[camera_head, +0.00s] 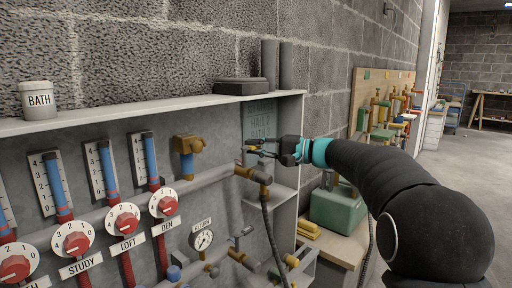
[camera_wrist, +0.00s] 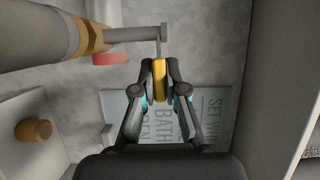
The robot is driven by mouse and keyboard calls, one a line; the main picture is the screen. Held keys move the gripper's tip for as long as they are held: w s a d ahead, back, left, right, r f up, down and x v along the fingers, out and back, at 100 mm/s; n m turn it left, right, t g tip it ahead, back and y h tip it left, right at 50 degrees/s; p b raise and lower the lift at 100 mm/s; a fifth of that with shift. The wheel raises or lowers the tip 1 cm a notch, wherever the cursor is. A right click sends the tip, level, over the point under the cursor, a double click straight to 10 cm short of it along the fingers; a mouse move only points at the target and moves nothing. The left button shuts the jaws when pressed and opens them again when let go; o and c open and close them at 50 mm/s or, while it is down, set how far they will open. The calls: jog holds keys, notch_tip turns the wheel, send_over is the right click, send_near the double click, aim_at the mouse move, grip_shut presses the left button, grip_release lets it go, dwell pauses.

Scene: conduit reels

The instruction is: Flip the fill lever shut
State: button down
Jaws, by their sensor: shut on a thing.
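The fill lever shows in the wrist view as a grey arm reaching right from a brass-banded valve (camera_wrist: 92,30) to a yellow grip (camera_wrist: 160,80). My gripper (camera_wrist: 160,78) is shut on the yellow grip, with one finger on each side. In the head view, my gripper (camera_head: 256,147) is at the right end of the manifold, just above the brass valve (camera_head: 254,173) with its dark hose. There the lever is small and mostly hidden by the fingers.
A lettered blue-grey plate (camera_wrist: 178,118) is on the wall behind my fingers. A return gauge (camera_head: 202,239) and red dials (camera_head: 163,203) are to the left. A shelf panel (camera_head: 283,205) stands close right of the valve. A green case (camera_head: 338,208) sits on a bench.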

jog(key=c, duration=1.2)
grip_release()
jog(key=shift+d, duration=0.1)
jog(key=v, duration=1.1)
jog(key=shift+s+d, duration=0.2)
jog(key=shift+d, duration=0.15)
